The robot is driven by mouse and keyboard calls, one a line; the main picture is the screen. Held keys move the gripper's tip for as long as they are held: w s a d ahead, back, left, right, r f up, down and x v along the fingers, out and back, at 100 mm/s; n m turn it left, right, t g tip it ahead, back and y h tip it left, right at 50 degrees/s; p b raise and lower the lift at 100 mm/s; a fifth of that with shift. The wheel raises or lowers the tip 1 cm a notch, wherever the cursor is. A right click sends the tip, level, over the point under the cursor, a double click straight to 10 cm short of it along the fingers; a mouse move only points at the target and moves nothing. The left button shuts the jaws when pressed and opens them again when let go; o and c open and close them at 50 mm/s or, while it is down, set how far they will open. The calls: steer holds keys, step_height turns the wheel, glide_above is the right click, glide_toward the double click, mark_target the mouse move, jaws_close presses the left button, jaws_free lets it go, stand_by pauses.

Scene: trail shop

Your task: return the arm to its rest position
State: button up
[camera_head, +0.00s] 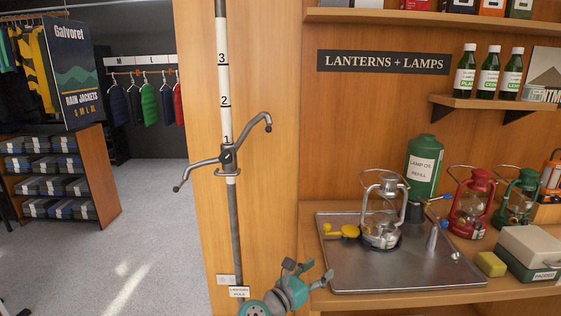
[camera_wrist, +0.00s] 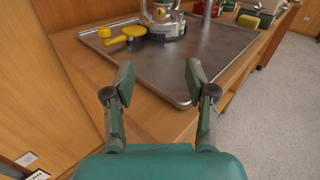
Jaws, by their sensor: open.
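My gripper (camera_head: 308,275) is green with dark finger pads and stands low in front of the wooden counter, left of the metal tray. In the wrist view the gripper (camera_wrist: 160,84) has its two fingers spread wide apart with nothing between them. The counter edge and the tray corner show beyond the fingertips. My gripper looks apart from the tray and the things on it.
The metal tray (camera_head: 345,275) on the counter holds a silver lantern (camera_head: 381,232) and a yellow-handled piece (camera_head: 342,232). A pole (camera_head: 236,235) with a crank stands close to my gripper's left. Red and green lanterns stand at right. Open floor (camera_head: 130,250) lies left.

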steer(key=shift+s+d+f, duration=0.4)
steer(key=shift+s+d, duration=0.1)
steer(key=s+d+f+n+t+y, duration=0.1)
steer(key=s+d+f+n+t, duration=0.15)
steer(key=s+n, duration=0.35)
steer(key=s+d+f+n+t, duration=0.25)
steer(key=s+d+n, duration=0.2)
steer(key=s, duration=0.45)
steer(key=s+d+f+n+t+y, duration=0.1)
steer(key=s+d+f+n+t, duration=0.15)
steer(key=s+n, duration=0.4)
steer(key=s+a+f+n+g+y, duration=0.1)
steer(key=s+n+y, duration=0.4)
steer(key=s+n, duration=0.8)
steer(key=s+a+n+g+y, duration=0.1)
steer(key=s+n+g+y, duration=0.3)
steer(key=s+n, duration=1)
steer(key=s+y, duration=0.2)
steer(key=s, duration=0.7)
steer(key=shift+s+f+n, duration=0.2)
steer(key=shift+f+n, duration=0.1)
steer(key=shift+f, duration=0.1)
